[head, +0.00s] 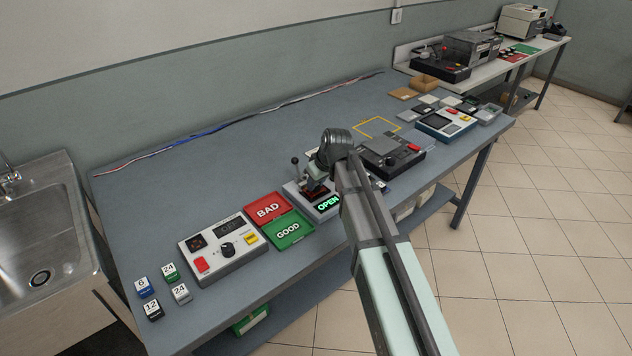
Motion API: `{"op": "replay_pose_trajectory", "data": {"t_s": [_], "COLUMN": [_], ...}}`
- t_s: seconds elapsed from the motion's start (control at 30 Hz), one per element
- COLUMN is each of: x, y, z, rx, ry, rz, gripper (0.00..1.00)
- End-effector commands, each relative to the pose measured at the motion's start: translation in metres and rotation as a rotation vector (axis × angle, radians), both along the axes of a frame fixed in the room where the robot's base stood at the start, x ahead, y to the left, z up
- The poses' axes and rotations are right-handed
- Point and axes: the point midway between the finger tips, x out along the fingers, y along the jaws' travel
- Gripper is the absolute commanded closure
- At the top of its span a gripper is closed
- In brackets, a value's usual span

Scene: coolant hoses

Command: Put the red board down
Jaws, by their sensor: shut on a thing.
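My gripper (316,182) is over a grey fixture (327,211) with a black lever and a lit green "OPEN" display, near the middle of the bench. It points down and is shut on a small dark red piece, the red board (315,194), seen just at or above the fixture's top. The gripper and wrist hide much of the board, and I cannot tell whether it touches the fixture. A red tray marked "BAD" (267,207) and a green tray marked "GOOD" (288,231) lie just left of the fixture.
A white meter with a knob (224,248) stands left of the trays, with several small numbered blocks beyond it. A dark grey device (391,157) sits close right of my arm. A cable runs along the bench's back edge; the bench's back left is clear.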

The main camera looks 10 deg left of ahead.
Motion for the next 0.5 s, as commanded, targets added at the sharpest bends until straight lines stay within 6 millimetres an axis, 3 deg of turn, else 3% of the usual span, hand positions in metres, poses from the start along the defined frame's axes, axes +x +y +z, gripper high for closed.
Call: {"op": "replay_pose_trajectory", "data": {"t_s": [0.37,0.4,0.5], "x": [0.0001,0.0002,0.0002], "y": [0.0001,0.0001,0.0], "z": [-0.0051,-0.0048,-0.0048], "rx": [0.0,0.0,0.0], "ry": [0.0,0.0,0.0], "rz": [0.0,0.0,0.0], "gripper": [1.0,0.73,0.63]}}
